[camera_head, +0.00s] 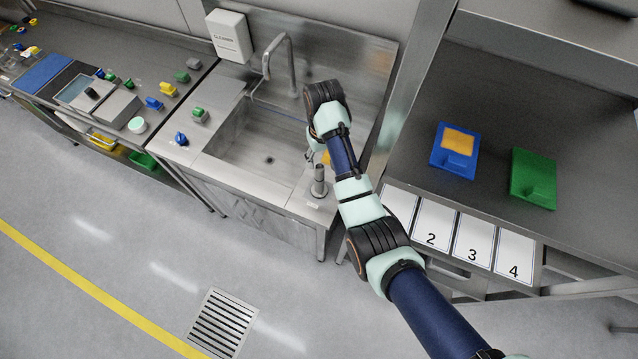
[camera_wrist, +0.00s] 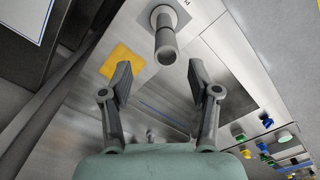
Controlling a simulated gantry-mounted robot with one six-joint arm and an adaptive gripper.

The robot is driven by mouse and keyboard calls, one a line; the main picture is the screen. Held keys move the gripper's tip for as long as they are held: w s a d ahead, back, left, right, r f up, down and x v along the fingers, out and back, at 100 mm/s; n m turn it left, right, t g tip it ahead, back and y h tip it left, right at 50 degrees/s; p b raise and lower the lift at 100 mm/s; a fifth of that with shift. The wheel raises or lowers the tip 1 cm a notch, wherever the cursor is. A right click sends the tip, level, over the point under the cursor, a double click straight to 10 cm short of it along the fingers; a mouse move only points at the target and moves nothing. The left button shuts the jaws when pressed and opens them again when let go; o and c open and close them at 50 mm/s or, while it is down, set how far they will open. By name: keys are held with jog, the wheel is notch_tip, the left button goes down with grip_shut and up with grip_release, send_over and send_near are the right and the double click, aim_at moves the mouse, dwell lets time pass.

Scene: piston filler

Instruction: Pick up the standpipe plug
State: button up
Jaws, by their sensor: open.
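The standpipe plug (camera_head: 319,184) looks like an upright grey metal tube on a round base, on the steel ledge at the sink's right front. In the wrist view the plug (camera_wrist: 165,42) is at the top centre, beyond the fingertips. My gripper (camera_wrist: 160,82) is open with nothing between its fingers, apart from the plug. In the head view my gripper (camera_head: 313,158) is small and partly hidden by my wrist, just above and behind the plug.
A yellow pad (camera_wrist: 122,62) lies close to the plug. The sink basin (camera_head: 262,150) is left of my arm, with a tall faucet (camera_head: 291,68) behind. Several coloured knobbed parts stand on the left counter.

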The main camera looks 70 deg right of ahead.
aim_at(319, 166)
jog(key=shift+w+a+f+b, duration=0.1)
jog(key=shift+w+f+b, duration=0.1)
jog(key=shift+f, duration=1.75)
jog(key=shift+w+a+f+b, duration=0.1)
jog(key=shift+w+f, duration=0.1)
jog(key=shift+f, duration=1.7)
grip_shut()
